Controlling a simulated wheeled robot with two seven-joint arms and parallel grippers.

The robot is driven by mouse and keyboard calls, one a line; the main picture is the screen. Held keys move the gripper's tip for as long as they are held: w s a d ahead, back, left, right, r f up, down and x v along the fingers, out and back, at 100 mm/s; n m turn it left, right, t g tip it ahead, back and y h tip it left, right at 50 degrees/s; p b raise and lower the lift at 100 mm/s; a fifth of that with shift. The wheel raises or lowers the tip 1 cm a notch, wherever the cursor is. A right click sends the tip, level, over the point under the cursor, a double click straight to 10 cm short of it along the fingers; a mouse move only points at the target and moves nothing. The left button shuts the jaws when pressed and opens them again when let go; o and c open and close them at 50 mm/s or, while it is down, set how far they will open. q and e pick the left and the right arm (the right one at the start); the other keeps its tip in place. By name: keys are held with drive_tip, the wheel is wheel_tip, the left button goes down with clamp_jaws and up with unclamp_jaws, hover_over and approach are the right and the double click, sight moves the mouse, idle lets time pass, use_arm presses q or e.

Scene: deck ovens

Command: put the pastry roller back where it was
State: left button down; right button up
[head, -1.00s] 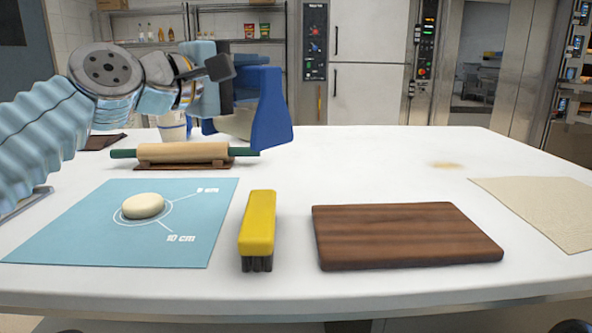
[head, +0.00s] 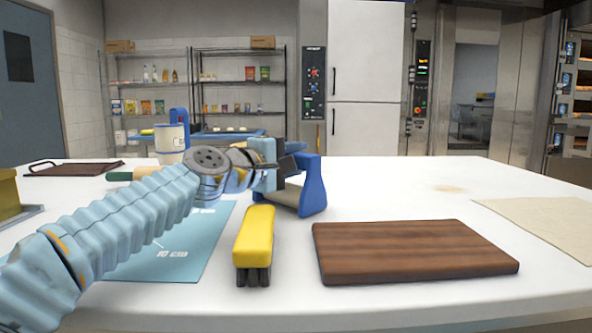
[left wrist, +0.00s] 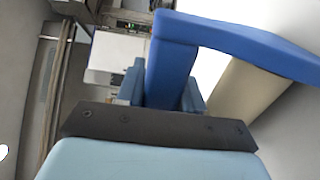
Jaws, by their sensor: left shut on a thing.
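My left gripper (head: 290,170) is shut on the pastry roller, which has a blue frame (head: 314,188). It is held over the table behind the yellow brush (head: 254,240); I cannot tell whether it touches the table. In the left wrist view the blue frame (left wrist: 170,65) and a beige cylinder (left wrist: 232,90) fill the upper right. My right gripper is not in view.
A wooden board (head: 410,250) lies front right, a beige cloth (head: 545,220) beyond it. My left arm covers much of the blue mat (head: 190,262). A white tub (head: 170,138) and dark tray (head: 75,168) stand at back left. The table's back right is clear.

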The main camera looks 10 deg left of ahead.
use_arm(q)
drive_tip(key=shift+f, duration=0.1)
drive_tip(key=c, duration=0.7)
unclamp_jaws()
drive_tip(key=shift+r, duration=0.25)
drive_tip(key=v, duration=0.3)
drive_tip(key=b+v, duration=0.1)
drive_tip(key=v, duration=0.7)
drive_tip(key=shift+s+f, duration=0.15)
drive_tip(key=shift+f, duration=0.1)
drive_tip(key=shift+s+a, duration=0.2)
drive_tip(key=shift+s, duration=0.15)
